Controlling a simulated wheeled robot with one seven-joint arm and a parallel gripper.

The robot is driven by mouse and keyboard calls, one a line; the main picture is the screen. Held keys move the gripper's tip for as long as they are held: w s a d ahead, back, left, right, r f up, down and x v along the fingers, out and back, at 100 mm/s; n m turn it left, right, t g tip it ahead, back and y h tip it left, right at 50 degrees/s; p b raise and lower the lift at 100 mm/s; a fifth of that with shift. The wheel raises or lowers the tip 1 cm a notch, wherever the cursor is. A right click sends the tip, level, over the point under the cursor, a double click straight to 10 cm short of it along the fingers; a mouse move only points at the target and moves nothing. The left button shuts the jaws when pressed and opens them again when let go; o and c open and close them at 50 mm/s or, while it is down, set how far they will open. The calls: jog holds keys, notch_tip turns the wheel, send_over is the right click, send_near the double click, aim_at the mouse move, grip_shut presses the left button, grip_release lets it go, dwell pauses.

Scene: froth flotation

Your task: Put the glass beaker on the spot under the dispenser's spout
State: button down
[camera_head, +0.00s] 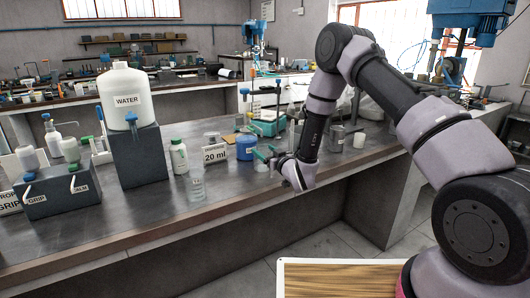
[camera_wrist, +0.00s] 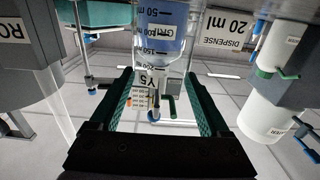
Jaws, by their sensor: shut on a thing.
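A clear glass beaker (camera_wrist: 165,48) with printed volume marks stands between my gripper's green fingers (camera_wrist: 162,100) in the wrist view. The fingers are shut on it. In the head view my gripper (camera_head: 266,158) is low over the front of the bench, and the beaker is small and hard to make out there. A white jug marked WATER (camera_head: 122,97) with a blue tap (camera_head: 131,119) stands on a dark grey block (camera_head: 140,158), left of and apart from my gripper. The spot under the spout is not clear to me.
Another clear glass vessel (camera_head: 197,186) stands near the bench front, left of my gripper. A white bottle (camera_head: 178,157) and a blue tub (camera_head: 246,148) stand behind. A grey box (camera_head: 50,195) with bottles is at far left. Bare bench (camera_head: 135,212) lies in front.

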jog(key=shift+c, duration=1)
grip_release()
jog(key=shift+f, duration=0.15)
jog(key=shift+o, duration=1)
jog(key=v, duration=1.2)
jog(key=w+d+r+m+h, duration=0.1)
jog(key=w+d+r+h, duration=0.1)
jog(key=w+d+r, duration=0.3)
jog(key=w+d+r+m+h, duration=0.1)
jog(key=d+r+m+h, duration=0.15)
jog(key=r, duration=0.35)
jog(key=s+d+r+m+g+h, duration=0.2)
jog(key=s+d+r+h, duration=0.1)
jog(key=d+r, duration=0.75)
jog(key=s+d+r+m+g+h, duration=0.2)
jog(key=s+d+r+m+g, duration=0.15)
jog(key=s+r, duration=0.75)
jog(key=s+d+r+m+g+y, duration=0.1)
jog(key=s+m+g, duration=0.1)
jog(key=s, duration=1.7)
jog(key=shift+d+r, duration=0.15)
jog(key=shift+d, duration=0.2)
